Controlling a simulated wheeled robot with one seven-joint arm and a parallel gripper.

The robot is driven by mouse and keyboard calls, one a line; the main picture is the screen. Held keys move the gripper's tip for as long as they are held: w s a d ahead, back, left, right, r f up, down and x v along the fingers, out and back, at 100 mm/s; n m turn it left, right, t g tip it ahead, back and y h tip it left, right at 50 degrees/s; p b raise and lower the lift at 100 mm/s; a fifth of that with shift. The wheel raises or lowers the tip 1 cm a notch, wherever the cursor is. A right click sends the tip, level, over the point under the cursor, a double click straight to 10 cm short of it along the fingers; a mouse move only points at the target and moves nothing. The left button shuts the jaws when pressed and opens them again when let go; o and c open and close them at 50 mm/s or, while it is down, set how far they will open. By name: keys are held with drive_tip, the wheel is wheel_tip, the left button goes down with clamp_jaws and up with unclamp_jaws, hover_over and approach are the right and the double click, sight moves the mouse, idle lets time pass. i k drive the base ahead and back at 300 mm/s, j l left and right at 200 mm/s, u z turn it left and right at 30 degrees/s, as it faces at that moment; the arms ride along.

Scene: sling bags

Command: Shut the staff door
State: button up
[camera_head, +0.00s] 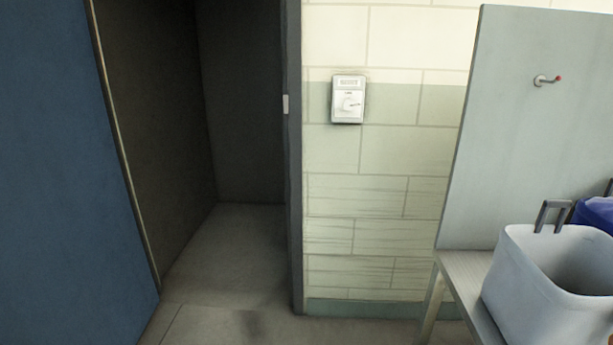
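A blue door (65,180) fills the left of the head view. Its right edge stands apart from the dark door frame (293,160), so the doorway is open. A dark recess with a bare floor (230,250) shows through the gap. A small light plate (285,104) sits on the frame's left side, partway up. No handle shows on the visible part of the door. I cannot tell from any sign whether this is the staff door. My gripper is not in view.
At the right, a grey-white bin (545,310) stands on a bench (465,275) before a panel (535,130) with a hook (546,80). A blue item (594,213) is partly cut off behind the bin.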

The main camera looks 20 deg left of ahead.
sight(75, 269)
drive_tip(key=j+u, duration=0.15)
drive_tip(key=j, duration=0.45)
drive_tip(key=j+u, duration=0.15)
drive_tip(key=j, duration=0.4)
drive_tip(key=j+u, duration=0.15)
drive_tip(key=j, duration=0.45)
drive_tip(key=i+j+u, duration=0.15)
drive_tip(key=j, duration=0.4)
drive_tip(key=i+j+u, duration=0.15)
drive_tip(key=j, duration=0.4)
drive_tip(key=i+j+u, duration=0.1)
drive_tip(key=j, duration=0.3)
drive_tip(key=i+j+u, duration=0.1)
drive_tip(key=i+j, duration=0.45)
drive_tip(key=j, duration=0.25)
drive_tip(key=i+j+u, duration=0.2)
drive_tip(key=j, duration=0.2)
drive_tip(key=i+j+u, duration=0.2)
drive_tip(key=j, duration=0.25)
drive_tip(key=i+j+u, duration=0.2)
drive_tip(key=j, duration=0.2)
drive_tip(key=k, duration=0.1)
